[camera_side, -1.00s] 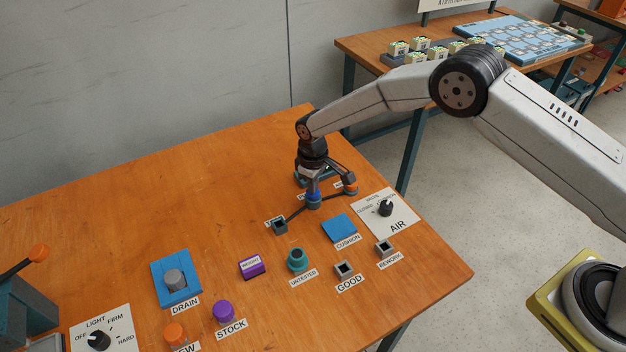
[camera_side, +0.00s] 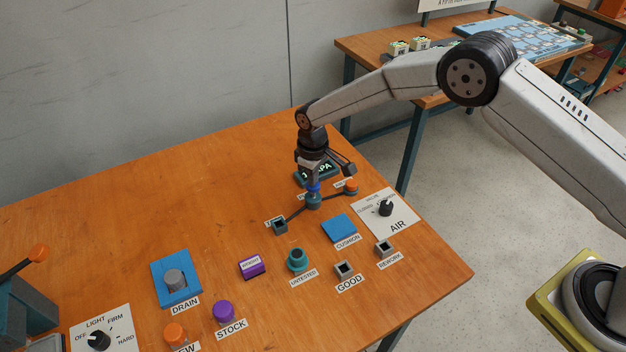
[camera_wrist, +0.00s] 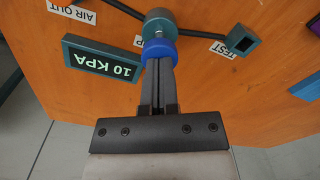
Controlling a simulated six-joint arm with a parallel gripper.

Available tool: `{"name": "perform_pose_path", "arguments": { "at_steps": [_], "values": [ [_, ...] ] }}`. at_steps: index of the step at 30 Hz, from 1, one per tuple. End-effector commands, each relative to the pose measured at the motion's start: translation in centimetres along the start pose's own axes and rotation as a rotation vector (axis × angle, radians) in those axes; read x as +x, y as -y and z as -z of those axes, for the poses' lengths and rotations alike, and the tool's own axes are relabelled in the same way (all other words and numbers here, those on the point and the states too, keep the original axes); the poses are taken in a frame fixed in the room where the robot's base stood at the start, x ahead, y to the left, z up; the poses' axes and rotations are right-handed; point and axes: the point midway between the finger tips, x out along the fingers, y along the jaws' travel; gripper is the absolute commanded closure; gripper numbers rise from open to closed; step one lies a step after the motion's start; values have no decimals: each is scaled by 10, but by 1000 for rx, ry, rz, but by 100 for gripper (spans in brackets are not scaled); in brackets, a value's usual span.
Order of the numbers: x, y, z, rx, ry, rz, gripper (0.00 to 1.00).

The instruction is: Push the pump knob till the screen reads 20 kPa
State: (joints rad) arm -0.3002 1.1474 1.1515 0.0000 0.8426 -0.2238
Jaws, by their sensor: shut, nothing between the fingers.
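The pump (camera_side: 313,202) is a teal cylinder with a blue knob (camera_side: 313,187) on top. In the wrist view the blue knob (camera_wrist: 159,49) is at my fingertips, with the pump body (camera_wrist: 159,20) beyond it. My gripper (camera_side: 312,181) points down over the knob; its fingers (camera_wrist: 158,60) are together and hold nothing. The tips appear to touch the knob's top, though pressure cannot be told. The screen (camera_wrist: 100,57) reads 10 KPA, upside down in the wrist view. In the side view the screen (camera_side: 328,172) is partly hidden behind my gripper.
Dark tubes join the pump to a TEST socket (camera_side: 279,226) and an orange-topped fitting (camera_side: 351,187). A blue cushion (camera_side: 339,228) and the AIR valve dial (camera_side: 385,208) are nearby.

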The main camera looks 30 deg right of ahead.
Motion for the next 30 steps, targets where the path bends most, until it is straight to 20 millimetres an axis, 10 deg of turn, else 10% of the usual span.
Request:
{"name": "perform_pose_path", "arguments": {
  "at_steps": [30],
  "values": [
    [-32, 0, 0, 0, 1, 0, 100]
  ]
}}
